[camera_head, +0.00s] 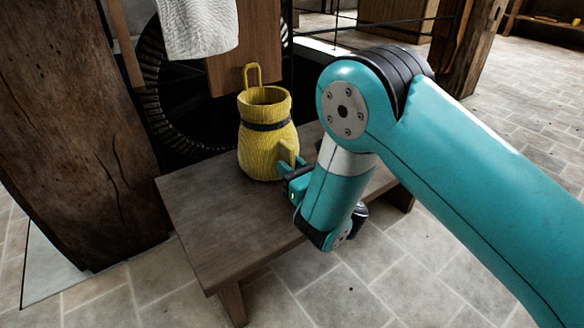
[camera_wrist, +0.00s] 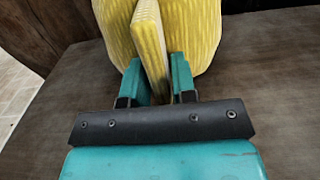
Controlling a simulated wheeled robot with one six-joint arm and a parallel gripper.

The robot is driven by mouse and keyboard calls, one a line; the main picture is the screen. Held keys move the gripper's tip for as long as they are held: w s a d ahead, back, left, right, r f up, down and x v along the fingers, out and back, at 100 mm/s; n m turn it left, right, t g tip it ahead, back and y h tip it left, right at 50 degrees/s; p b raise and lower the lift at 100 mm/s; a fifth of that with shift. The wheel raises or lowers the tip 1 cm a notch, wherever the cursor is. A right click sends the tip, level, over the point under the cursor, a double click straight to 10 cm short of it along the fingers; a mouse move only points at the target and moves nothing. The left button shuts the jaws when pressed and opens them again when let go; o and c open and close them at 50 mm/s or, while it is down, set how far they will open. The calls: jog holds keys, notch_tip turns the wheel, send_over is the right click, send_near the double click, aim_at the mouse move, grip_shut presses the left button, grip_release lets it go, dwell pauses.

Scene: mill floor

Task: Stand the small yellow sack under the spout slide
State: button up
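A yellow sack (camera_head: 266,152) with an open top, a dark band and an upright loop stands upright on a low wooden bench (camera_head: 215,220). It fills the top of the wrist view (camera_wrist: 207,35). My gripper (camera_head: 293,174) is at the sack's lower right side, by a flat yellow tab. In the wrist view, the tab (camera_wrist: 150,45) lies between the two fingers of my gripper (camera_wrist: 158,75). Whether both fingers press on it is unclear. A brown wooden board (camera_head: 252,50) is behind and above the sack; I cannot tell if it is the spout slide.
A pale cloth (camera_head: 198,28) hangs at the top left. A thick timber post (camera_head: 75,130) stands left of the bench, and a dark toothed wheel (camera_head: 160,100) is behind it. The bench's left part is bare. Open stone floor lies in front.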

jog(key=shift+o, duration=1.1)
